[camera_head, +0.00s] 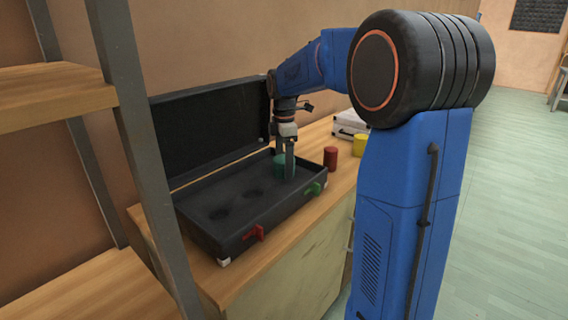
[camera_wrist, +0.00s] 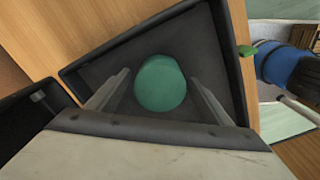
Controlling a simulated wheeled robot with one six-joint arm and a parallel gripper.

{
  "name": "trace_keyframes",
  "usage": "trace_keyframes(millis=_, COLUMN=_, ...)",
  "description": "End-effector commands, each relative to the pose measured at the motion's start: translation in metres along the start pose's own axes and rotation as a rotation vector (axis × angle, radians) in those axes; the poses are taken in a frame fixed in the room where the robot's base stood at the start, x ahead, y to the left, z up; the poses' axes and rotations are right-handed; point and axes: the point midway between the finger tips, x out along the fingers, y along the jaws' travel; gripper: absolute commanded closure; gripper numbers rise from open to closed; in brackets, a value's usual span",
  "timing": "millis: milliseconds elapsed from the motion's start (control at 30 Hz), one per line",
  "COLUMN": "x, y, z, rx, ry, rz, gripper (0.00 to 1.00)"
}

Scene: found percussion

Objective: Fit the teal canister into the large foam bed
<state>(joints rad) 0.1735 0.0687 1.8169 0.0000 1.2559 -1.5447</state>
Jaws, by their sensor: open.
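The teal canister (camera_head: 280,166) stands upright at the far right end of the open black case, where the foam bed under it is hidden. In the wrist view the canister (camera_wrist: 160,83) shows from above, between the fingers. My gripper (camera_head: 289,172) points down into the case at the canister. Its fingers (camera_wrist: 160,95) are open, one on each side, with a gap to the canister on both sides. The case's foam (camera_head: 200,200) has two empty round beds, one nearer the front left (camera_head: 219,213) and one in the middle (camera_head: 252,194).
The case lid (camera_head: 210,130) stands open at the back. Red (camera_head: 256,232) and green (camera_head: 314,188) latches stick out at the front. A red canister (camera_head: 330,157), a yellow canister (camera_head: 360,145) and a white case (camera_head: 350,122) stand to the right. A shelf post (camera_head: 150,150) rises at left.

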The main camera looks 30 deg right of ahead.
Motion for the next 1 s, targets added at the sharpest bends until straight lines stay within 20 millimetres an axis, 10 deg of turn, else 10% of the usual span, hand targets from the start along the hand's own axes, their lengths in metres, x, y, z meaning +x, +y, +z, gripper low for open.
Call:
trace_keyframes(millis=633, x=-0.101, y=0.0, z=0.0, rx=0.0, ry=0.0, rz=0.003, gripper=0.26)
trace_keyframes(millis=1000, x=-0.122, y=-0.001, z=0.0, rx=0.001, ry=0.0, rz=0.001, gripper=0.26)
